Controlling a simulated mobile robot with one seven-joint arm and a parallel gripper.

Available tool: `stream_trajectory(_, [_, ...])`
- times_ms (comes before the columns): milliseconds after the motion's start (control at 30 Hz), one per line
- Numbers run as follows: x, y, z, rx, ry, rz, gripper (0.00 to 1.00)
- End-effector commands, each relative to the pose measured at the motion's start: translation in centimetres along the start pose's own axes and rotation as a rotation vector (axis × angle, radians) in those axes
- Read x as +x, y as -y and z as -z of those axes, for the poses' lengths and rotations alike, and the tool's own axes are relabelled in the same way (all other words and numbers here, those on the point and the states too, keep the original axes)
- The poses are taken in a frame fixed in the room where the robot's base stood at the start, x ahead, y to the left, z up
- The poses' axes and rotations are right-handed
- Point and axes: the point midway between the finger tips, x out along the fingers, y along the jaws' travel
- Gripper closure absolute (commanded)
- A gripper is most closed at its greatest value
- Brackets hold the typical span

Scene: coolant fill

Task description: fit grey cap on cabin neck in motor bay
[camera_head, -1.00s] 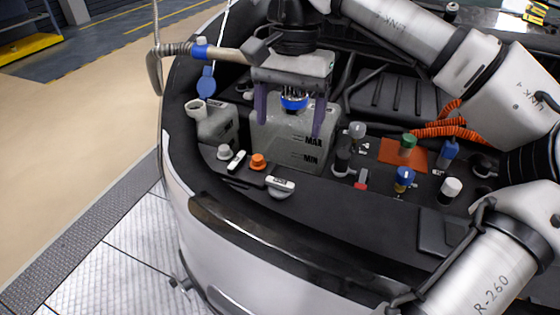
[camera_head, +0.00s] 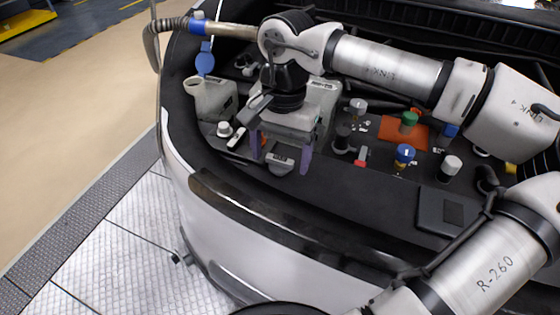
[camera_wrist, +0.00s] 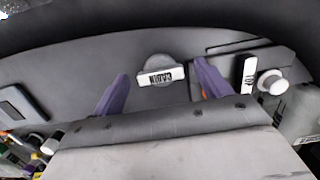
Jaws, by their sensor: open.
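My gripper (camera_head: 281,161) is open and empty, its two purple fingers pointing down at the front of the motor bay. Between and beyond the fingertips is a round grey piece (camera_wrist: 158,62) with a white label (camera_wrist: 160,78) reading CABIN; the label also shows in the head view (camera_head: 280,160). I cannot tell whether this piece is a cap or the closed cabin neck. The fingers appear to straddle it without touching. A pale grey cap (camera_head: 224,129) stands to the left, beside another white label (camera_head: 237,138); it is at right in the wrist view (camera_wrist: 273,82).
A grey tank with an open neck (camera_head: 194,87) stands at left under a hanging blue cap (camera_head: 205,62). An orange mat (camera_head: 389,130) with a green-capped piece (camera_head: 409,121) lies right. Blue (camera_head: 404,153) and white (camera_head: 452,164) caps stand nearby. My gripper partly hides a larger tank.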

Motion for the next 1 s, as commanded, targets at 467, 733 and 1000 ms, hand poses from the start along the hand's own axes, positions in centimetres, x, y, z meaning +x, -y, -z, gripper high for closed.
stream_trajectory(467, [1.7, -0.1, 0.0, 0.0, 0.003, -0.002, 0.36])
stream_trajectory(733, [1.8, -0.2, 0.0, 0.001, 0.005, -0.008, 0.71])
stream_trajectory(1000, [1.8, -0.3, 0.0, 0.002, 0.005, -0.009, 0.71])
